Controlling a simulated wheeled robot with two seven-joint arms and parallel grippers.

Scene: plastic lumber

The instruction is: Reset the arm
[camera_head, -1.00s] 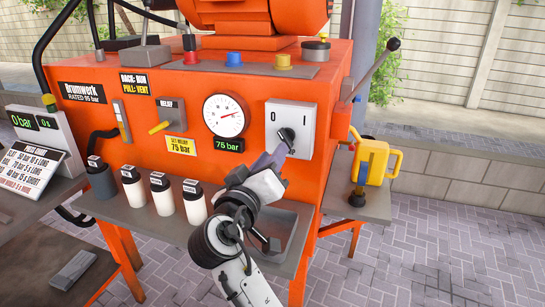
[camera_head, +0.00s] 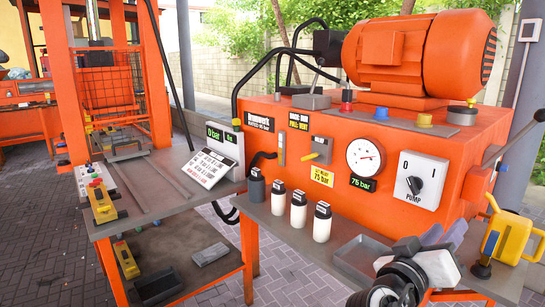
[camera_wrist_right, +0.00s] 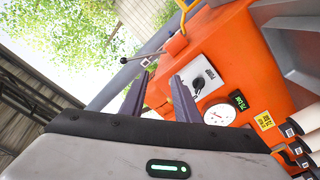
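My right gripper (camera_head: 444,236) is at the lower right of the head view, in front of and below the pump switch panel. In the right wrist view its two purple-grey fingers (camera_wrist_right: 161,82) stand apart with nothing between them. The black pump knob (camera_head: 414,185) is on a white panel (camera_head: 430,172) marked 0, 1 and PUMP; the gripper is clear of it. The knob also shows beyond the fingers in the right wrist view (camera_wrist_right: 198,85). My left gripper is not in view.
The orange pump unit (camera_head: 290,120) carries a gauge (camera_head: 364,156), with a 75 bar display below. Several bottles (camera_head: 298,209) and a grey tray (camera_head: 362,255) stand on the shelf before it. A yellow jug (camera_head: 508,238) is at right. An orange press frame (camera_head: 150,75) stands left.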

